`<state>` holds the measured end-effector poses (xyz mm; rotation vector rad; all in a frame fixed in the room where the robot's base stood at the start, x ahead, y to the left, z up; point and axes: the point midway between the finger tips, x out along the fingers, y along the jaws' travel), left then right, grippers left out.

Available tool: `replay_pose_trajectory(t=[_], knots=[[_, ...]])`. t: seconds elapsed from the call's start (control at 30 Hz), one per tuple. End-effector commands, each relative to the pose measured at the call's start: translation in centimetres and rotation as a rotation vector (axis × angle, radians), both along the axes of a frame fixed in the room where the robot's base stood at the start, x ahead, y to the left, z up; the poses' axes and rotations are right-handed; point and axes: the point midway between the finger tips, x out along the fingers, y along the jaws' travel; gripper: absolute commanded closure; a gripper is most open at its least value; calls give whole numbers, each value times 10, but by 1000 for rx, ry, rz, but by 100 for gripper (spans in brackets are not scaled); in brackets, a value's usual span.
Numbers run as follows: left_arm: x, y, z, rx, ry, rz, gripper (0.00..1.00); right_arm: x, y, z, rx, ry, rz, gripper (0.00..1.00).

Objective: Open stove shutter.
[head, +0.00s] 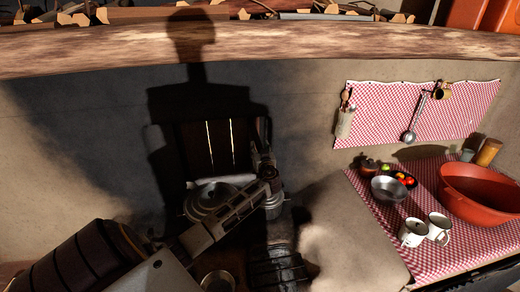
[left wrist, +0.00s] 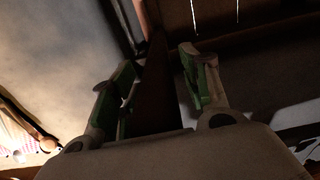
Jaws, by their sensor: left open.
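The stove shutter (head: 208,150) is a dark wooden panel with two bright upright slits, set in the shadowed wall behind the stove. It looks shut, as light shows only through the slits. In the left wrist view the shutter (left wrist: 265,22) shows at the top right. My left gripper (head: 263,155) is at the shutter's right edge. In the left wrist view its green-padded fingers (left wrist: 155,82) are apart, with a dark brown upright board between them. I cannot tell whether they touch it. My right gripper is not in view.
A round metal pot (head: 208,198) sits below the shutter, partly hidden by my left arm. At the right, a checked-cloth counter holds a large orange basin (head: 482,192), a metal bowl (head: 388,190) and two white mugs (head: 413,233). A thick wooden beam (head: 300,48) runs above.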

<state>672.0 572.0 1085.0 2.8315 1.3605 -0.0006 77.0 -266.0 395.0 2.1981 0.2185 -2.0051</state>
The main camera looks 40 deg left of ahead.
Motion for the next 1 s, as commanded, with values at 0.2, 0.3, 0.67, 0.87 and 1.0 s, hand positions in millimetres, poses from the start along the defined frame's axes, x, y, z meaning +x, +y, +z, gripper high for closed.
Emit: replay_pose_trajectory(t=[0.2,0.3,0.67,0.87,1.0], knots=[[0,0,0,0,0,0,72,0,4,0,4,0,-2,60],[0,0,0,0,0,0,84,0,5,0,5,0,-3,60],[0,0,0,0,0,0,100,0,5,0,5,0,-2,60],[-4,7,-1,0,0,1,100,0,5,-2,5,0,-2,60],[-11,20,-2,1,2,3,100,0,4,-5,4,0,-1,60]])
